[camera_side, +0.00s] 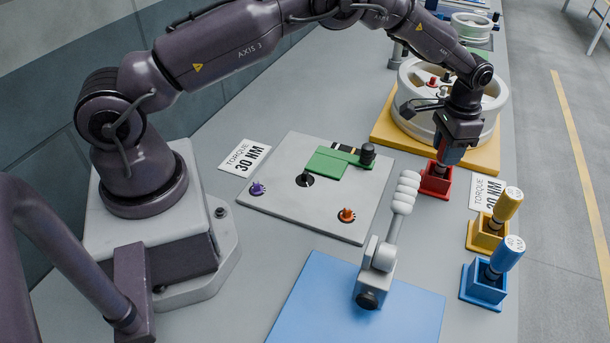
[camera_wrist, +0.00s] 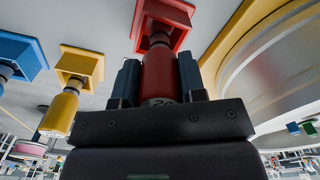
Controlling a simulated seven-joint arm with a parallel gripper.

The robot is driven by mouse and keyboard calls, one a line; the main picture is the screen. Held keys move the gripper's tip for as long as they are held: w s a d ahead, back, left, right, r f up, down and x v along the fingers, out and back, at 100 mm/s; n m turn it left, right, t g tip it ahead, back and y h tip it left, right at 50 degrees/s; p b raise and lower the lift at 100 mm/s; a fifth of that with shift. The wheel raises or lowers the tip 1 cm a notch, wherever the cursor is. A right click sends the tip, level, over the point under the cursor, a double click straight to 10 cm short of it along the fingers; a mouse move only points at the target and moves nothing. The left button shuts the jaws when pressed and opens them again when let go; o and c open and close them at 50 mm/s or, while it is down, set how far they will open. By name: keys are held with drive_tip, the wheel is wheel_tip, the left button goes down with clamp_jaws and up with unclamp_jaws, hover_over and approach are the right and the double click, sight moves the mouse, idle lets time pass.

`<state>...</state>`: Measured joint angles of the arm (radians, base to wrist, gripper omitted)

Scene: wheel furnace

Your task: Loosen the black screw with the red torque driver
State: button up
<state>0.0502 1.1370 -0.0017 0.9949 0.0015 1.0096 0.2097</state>
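The red torque driver (camera_wrist: 160,76) stands upright with its lower end at the red holder (camera_side: 435,182); the holder also shows at the top of the wrist view (camera_wrist: 163,14). My gripper (camera_side: 451,154) points down over the holder. In the wrist view its two fingers (camera_wrist: 160,82) press against both sides of the driver's handle. In the side view the gripper hides most of the driver. On the grey panel a small black round part (camera_side: 305,180) and a taller black knob (camera_side: 367,154) show; I cannot tell which is the black screw.
Yellow (camera_side: 508,203) and blue (camera_side: 507,252) drivers stand in their holders at right. The panel (camera_side: 300,215) also bears a purple (camera_side: 257,188) and an orange screw (camera_side: 347,215). A wheel (camera_side: 412,125) on a yellow base is close behind my gripper. A white-grey tool (camera_side: 388,245) stands on a blue mat (camera_side: 330,290).

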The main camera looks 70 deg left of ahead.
drive_tip(key=c, duration=0.5)
drive_tip(key=shift+r, duration=2.55)
